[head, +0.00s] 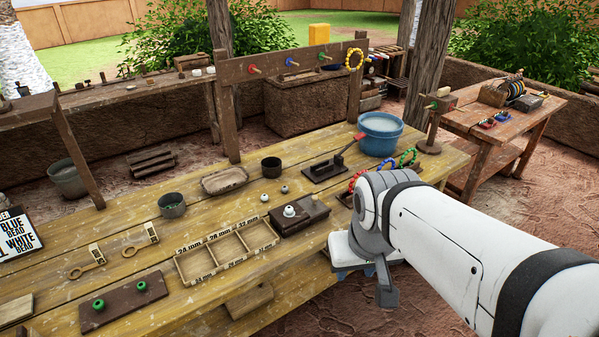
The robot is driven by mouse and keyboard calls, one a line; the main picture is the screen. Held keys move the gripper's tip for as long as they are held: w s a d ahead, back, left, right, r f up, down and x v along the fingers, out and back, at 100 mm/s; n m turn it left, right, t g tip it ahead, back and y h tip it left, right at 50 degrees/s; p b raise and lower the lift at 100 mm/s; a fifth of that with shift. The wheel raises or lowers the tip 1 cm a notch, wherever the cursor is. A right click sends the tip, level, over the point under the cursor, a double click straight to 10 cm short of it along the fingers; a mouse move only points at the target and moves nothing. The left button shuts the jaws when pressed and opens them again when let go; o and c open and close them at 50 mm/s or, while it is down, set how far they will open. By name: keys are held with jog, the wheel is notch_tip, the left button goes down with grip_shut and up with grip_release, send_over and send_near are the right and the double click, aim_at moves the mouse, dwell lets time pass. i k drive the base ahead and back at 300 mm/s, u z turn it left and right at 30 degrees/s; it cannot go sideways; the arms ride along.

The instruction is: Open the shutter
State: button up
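I cannot pick out anything that is clearly a shutter in the head view. A dark wooden block with a red-handled lever (326,169) stands on the yellow plank table (225,200); the lever slants up to the right, and I cannot tell whether it belongs to a shutter. My arm reaches in from the right. My gripper (378,287) points down by the table's front right edge, with a dark grey finger part showing. The arm hides some of it, and its opening cannot be made out. No held object shows.
A blue bucket (380,133) stands at the table's back right. A three-part tray (228,252), a dark box with a white knob (299,215) and a board with two green beads (124,302) lie nearer. A side table (500,130) stands right, beyond a dirt gap.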

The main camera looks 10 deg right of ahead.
aim_at(312, 204)
jog(key=z, duration=0.5)
jog(key=i, duration=1.05)
jog(key=u, duration=0.25)
